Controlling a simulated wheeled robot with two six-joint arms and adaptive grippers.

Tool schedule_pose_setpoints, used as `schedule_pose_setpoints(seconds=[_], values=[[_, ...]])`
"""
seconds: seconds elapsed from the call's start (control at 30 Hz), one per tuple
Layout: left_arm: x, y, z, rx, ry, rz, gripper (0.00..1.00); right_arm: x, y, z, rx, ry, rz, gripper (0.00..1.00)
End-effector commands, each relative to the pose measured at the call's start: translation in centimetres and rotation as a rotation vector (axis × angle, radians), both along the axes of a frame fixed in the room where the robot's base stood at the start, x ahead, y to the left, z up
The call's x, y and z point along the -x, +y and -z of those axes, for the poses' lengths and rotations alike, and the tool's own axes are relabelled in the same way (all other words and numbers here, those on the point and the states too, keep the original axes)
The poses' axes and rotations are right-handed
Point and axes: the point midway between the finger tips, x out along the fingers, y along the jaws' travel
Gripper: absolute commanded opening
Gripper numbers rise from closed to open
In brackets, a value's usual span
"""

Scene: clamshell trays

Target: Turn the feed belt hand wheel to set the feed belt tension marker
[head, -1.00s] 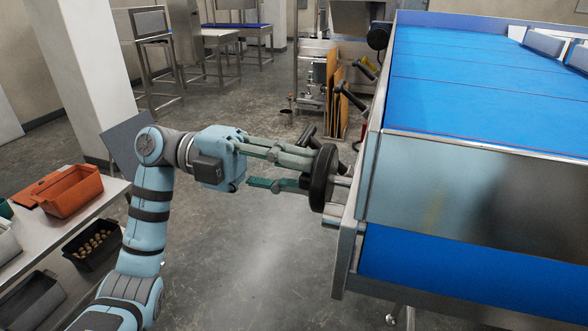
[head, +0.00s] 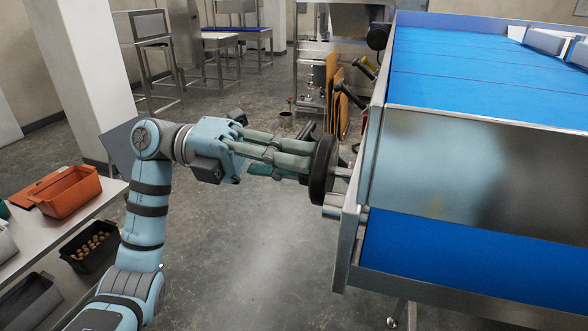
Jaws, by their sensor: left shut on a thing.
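The feed belt hand wheel (head: 323,171) is a black disc seen nearly edge-on, on a short metal shaft at the left side of the blue-belt machine. My left gripper (head: 308,163) reaches it from the left, with its grey-green fingers shut on the wheel's near face. The fingers hide part of the wheel, so the exact grip is hard to see. I cannot make out the tension marker in this view. My right gripper is not in view.
The blue feed belt (head: 450,75) and its steel side panel (head: 460,170) fill the right. A side table (head: 95,212) at the left holds an orange bin (head: 70,195), with a dark bin (head: 90,247) of small brown items below. The floor between is clear.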

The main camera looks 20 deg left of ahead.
Motion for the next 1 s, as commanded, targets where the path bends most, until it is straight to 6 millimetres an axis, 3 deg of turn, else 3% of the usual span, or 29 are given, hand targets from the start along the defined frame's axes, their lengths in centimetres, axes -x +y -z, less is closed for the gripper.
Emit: schedule_pose_setpoints(seconds=[0.5,1.0], values=[[0.0,0.0,0.3,0.027,-0.458,0.001,0.00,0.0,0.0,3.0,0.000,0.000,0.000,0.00],[0.0,0.0,0.2,0.039,-0.661,0.002,0.00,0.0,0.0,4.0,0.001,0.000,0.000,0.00]])
